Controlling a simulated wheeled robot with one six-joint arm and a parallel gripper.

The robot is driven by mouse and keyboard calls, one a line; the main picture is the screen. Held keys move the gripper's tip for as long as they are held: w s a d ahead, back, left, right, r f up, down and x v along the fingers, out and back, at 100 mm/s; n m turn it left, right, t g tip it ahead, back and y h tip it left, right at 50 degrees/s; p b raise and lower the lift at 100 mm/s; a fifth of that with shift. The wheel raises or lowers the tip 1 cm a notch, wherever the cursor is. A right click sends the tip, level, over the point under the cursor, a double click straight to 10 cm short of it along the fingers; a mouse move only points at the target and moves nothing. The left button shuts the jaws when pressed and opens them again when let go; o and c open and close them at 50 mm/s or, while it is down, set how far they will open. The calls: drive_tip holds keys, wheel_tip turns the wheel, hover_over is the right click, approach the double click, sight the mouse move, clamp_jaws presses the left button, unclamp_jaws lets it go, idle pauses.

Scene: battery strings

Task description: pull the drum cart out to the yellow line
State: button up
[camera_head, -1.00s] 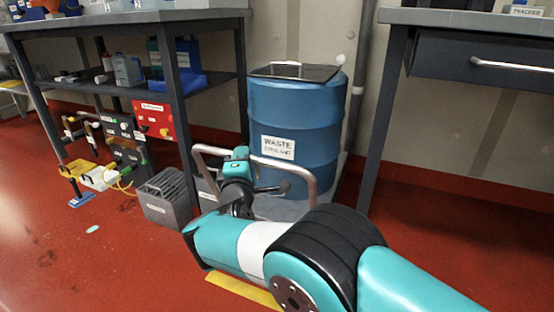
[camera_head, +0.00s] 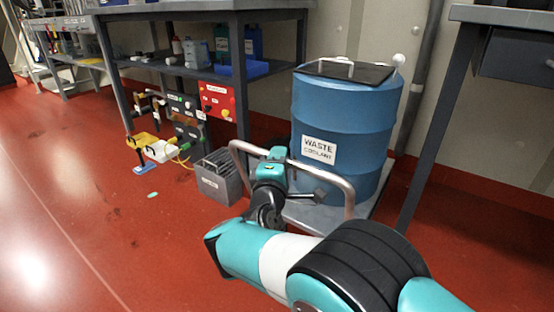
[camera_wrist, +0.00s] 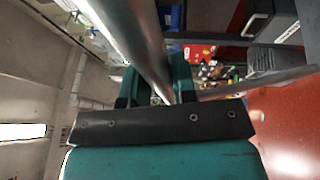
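The drum cart is a blue drum (camera_head: 345,120) labelled WASTE COOLANT on a low grey platform (camera_head: 318,218) with a bent metal tube handle (camera_head: 338,185). A flat black-topped tray (camera_head: 345,71) lies on the drum. My gripper (camera_head: 276,158) is at the upper bar of the handle, left of its middle. In the wrist view the bar (camera_wrist: 138,40) runs between both fingers (camera_wrist: 157,85), which look closed around it. The yellow line is not visible now.
A grey slotted box (camera_head: 218,178) stands on the floor close left of the handle. A shelf bench (camera_head: 170,75) is behind left, and another bench's leg (camera_head: 437,125) stands right of the drum. Red floor (camera_head: 80,210) is open at the left front.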

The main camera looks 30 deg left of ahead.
drive_tip(key=o, duration=0.4)
drive_tip(key=shift+w+d+r, duration=0.1)
drive_tip(key=shift+w+d, duration=0.1)
drive_tip(key=shift+d, duration=0.05)
drive_tip(key=shift+c, duration=0.2)
drive_tip(key=shift+s+a, duration=0.15)
drive_tip(key=shift+a, duration=0.05)
drive_tip(key=shift+s, duration=0.1)
drive_tip(key=b+v, duration=1.1)
drive_tip(key=b, duration=0.1)
drive_tip(key=shift+s+f, duration=0.3)
drive_tip(key=shift+s, duration=0.05)
drive_tip(key=shift+d, duration=0.15)
drive_tip(key=shift+r, duration=0.1)
